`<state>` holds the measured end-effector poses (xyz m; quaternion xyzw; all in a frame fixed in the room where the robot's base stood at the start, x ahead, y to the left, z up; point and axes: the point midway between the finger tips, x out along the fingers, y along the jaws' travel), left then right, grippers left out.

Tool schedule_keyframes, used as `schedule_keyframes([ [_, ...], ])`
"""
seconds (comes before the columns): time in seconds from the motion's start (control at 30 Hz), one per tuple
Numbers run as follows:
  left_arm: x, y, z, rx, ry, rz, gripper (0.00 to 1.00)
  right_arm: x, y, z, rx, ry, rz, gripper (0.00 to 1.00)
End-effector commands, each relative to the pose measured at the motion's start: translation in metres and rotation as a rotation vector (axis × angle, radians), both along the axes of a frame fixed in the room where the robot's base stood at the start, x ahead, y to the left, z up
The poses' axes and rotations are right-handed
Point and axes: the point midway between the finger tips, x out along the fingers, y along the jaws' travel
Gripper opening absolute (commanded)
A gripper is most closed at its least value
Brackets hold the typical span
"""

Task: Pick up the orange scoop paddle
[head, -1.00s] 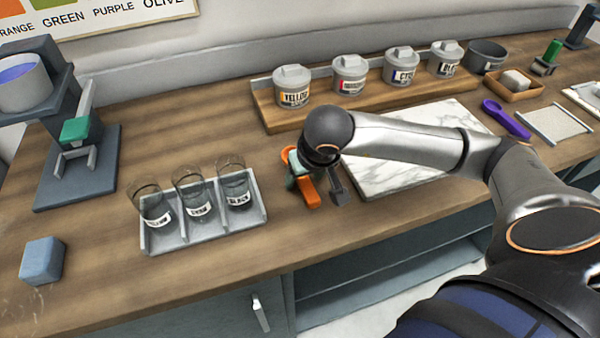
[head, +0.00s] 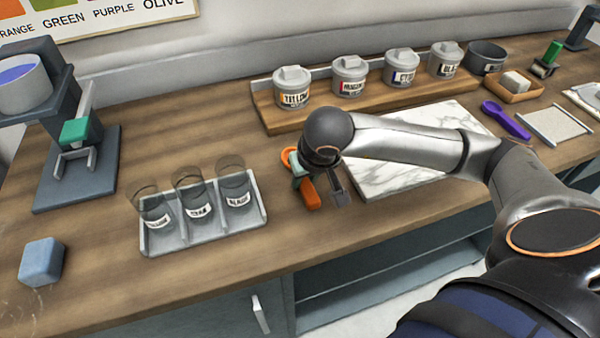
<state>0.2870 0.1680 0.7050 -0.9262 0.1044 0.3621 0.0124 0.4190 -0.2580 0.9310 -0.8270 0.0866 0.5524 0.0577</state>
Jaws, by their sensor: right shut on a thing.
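The orange scoop paddle (head: 310,193) is at the middle of the counter, left of the marble slab. Its orange ring-shaped end (head: 288,158) shows behind my right wrist and its flat orange part points toward the front edge. My right gripper (head: 322,187) comes down over it and is shut on it. A grey finger shows to the right of the orange part; a greenish piece shows at its left. My wrist hides the middle of the paddle, and I cannot tell whether it is clear of the counter. My left gripper is not in view.
A marble slab (head: 385,178) lies right of the gripper. A tray (head: 180,240) with three glass jars stands to the left. Lidded pots stand on a wooden rack (head: 268,112) behind. A purple scoop (head: 507,122) lies at right, a blue block (head: 41,261) at far left.

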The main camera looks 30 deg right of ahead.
Motion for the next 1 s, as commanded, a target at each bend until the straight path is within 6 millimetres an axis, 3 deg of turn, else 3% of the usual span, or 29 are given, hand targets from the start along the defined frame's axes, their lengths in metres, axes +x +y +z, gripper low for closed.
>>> schedule_keyframes([
  [0.6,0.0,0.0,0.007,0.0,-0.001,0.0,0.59,0.001,0.0,0.011,0.001,-0.004,0.001,0.0],
  [0.73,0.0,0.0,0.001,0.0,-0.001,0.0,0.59,0.002,0.0,0.035,0.001,-0.01,0.0,0.0],
  [1.0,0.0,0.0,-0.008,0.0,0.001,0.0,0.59,-0.036,-0.049,0.097,-0.006,-0.003,-0.008,0.0],
])
